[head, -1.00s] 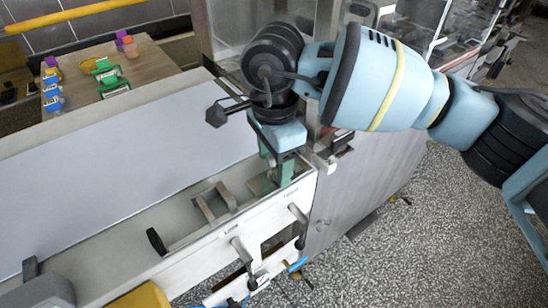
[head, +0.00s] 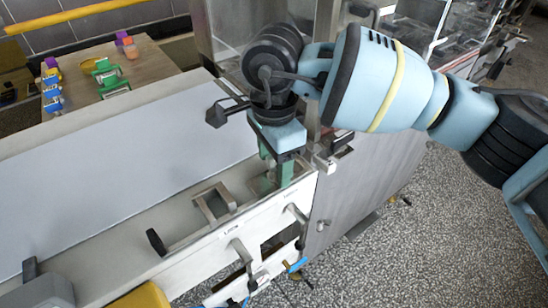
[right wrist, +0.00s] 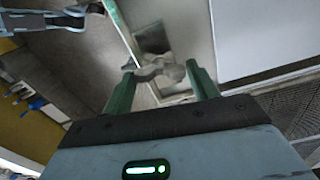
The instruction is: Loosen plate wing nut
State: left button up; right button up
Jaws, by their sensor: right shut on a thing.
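My right gripper (head: 277,172) points down over the far end of the machine's front rail, its green fingers on either side of a small fitting. In the right wrist view a grey metal wing nut (right wrist: 160,71) sits between the fingertips of the right gripper (right wrist: 161,72), above a pale plate with a dark recess. The fingers are shut on the wing nut. In the head view the nut is mostly hidden by the fingers. My left gripper does not show in the head view.
A wide grey belt (head: 120,170) lies left of the rail. A metal bracket (head: 213,204) stands on the rail near the gripper. Handles (head: 243,252) stick out from the front panel. A table (head: 150,65) with coloured blocks is behind. Speckled floor is clear at right.

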aim_at(274, 165)
jog(key=o, duration=1)
jog(key=shift+c, duration=0.2)
jog(key=shift+r, duration=3.9)
